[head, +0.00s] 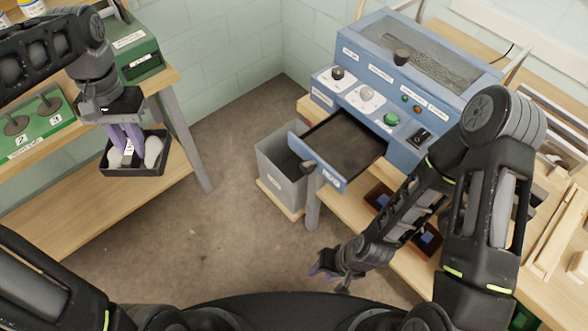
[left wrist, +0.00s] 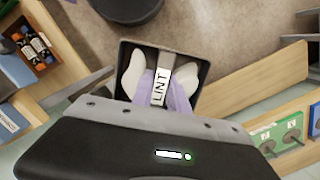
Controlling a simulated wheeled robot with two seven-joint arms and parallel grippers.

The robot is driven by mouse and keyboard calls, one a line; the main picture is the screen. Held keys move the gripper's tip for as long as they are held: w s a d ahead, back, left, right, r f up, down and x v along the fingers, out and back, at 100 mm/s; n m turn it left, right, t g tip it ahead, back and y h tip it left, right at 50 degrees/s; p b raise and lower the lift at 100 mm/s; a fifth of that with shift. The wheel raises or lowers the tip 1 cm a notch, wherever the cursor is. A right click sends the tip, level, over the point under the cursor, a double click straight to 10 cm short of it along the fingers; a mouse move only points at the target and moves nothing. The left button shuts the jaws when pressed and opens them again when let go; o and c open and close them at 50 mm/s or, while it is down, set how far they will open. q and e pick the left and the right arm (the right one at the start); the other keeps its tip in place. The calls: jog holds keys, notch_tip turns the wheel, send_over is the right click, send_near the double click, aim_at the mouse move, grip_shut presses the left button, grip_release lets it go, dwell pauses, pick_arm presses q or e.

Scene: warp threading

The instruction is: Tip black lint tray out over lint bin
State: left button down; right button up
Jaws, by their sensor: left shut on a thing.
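The black lint tray (head: 137,172) hangs level from my left gripper (head: 128,148), in front of the left bench. The gripper's purple fingers are shut on it, and pale lint clumps lie inside. In the left wrist view the tray (left wrist: 197,104) shows a white LINT label between the purple fingers, with a pale clump on each side. A grey open-topped bin (head: 281,178), apparently the lint bin, stands at the centre, well to the right of the tray. My right gripper (head: 328,272) is low near the front; its finger gap is unclear.
A blue machine (head: 415,75) stands on the right bench. Its dark open drawer (head: 343,143) juts out beside the bin. The left bench (head: 165,82) holds green boxes and has a lower shelf (head: 95,205). Bare floor (head: 225,140) lies between the tray and the bin.

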pick_arm(q)
jog(key=shift+w+d, duration=0.1)
dwell(0.3)
jog(key=w+d+f, duration=0.8)
jog(key=w+d, duration=0.3)
jog(key=d, duration=0.1)
jog(key=shift+w+f, duration=0.15)
jog(key=shift+f, duration=0.1)
jog(key=shift+d, duration=0.15)
